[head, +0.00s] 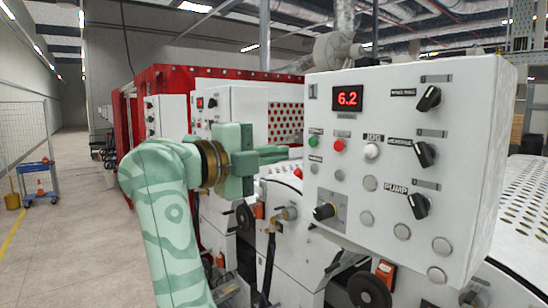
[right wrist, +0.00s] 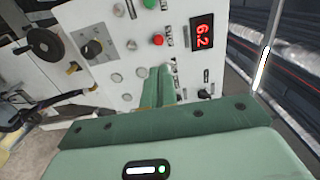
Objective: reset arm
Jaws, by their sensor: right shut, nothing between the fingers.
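My right gripper (head: 290,153) is in the middle of the head view, at the left side of the white control box (head: 325,125), its fingers pointing right. In the right wrist view the gripper (right wrist: 165,73) is shut and empty, its two green fingers side by side in front of the panel. A gap to the panel cannot be judged. The panel carries a red display (head: 348,98) reading 6.2, a green button (head: 313,141), a red button (head: 338,145) and several black knobs, one marked PUMP (head: 418,205). My left gripper is not in view.
Red and white machine housings (head: 240,105) stand behind the gripper. Below the box are white rollers and a black handwheel (head: 369,291). A perforated white cover (head: 525,205) lies at right.

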